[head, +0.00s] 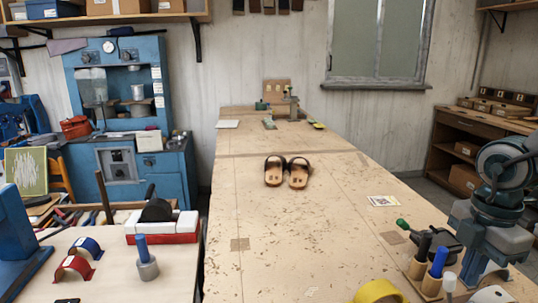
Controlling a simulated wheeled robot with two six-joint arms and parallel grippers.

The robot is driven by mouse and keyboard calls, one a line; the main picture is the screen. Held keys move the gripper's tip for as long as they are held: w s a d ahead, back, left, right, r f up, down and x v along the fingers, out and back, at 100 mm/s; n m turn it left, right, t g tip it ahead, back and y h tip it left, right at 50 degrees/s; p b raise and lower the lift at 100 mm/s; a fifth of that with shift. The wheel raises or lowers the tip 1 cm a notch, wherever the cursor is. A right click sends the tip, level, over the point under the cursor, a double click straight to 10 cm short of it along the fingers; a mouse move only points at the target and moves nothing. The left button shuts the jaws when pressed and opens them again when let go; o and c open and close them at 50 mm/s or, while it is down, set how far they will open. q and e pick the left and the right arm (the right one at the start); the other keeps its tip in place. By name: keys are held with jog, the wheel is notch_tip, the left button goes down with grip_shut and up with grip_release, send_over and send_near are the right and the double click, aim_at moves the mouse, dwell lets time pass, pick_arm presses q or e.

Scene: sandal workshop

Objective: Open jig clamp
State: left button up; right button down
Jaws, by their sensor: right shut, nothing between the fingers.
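A green knob (402,224) on a dark lever shows at the right edge of the bench; I take it as the handle of the jig clamp. Its base is mostly hidden behind tool handles and my right arm. My right gripper (442,238) is dark and shut, with nothing held, just right of the green knob. Whether it touches the lever I cannot tell. My left gripper is not in view. A pair of brown sandals (287,171) lies flat in the middle of the bench.
A wooden block with upright tool handles (438,262) and a yellow tape roll (378,291) stand at the near right. A small fixture (290,103) stands at the bench's far end. A side table (110,265) is at left. The bench (270,240) is clear around the sandals.

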jog(key=r, duration=0.1)
jog(key=r+p, duration=0.1)
jog(key=r, duration=0.1)
jog(key=d+r, duration=0.1)
jog(key=r, duration=0.1)
jog(key=shift+r+p, duration=0.25)
jog(key=shift+p, duration=0.15)
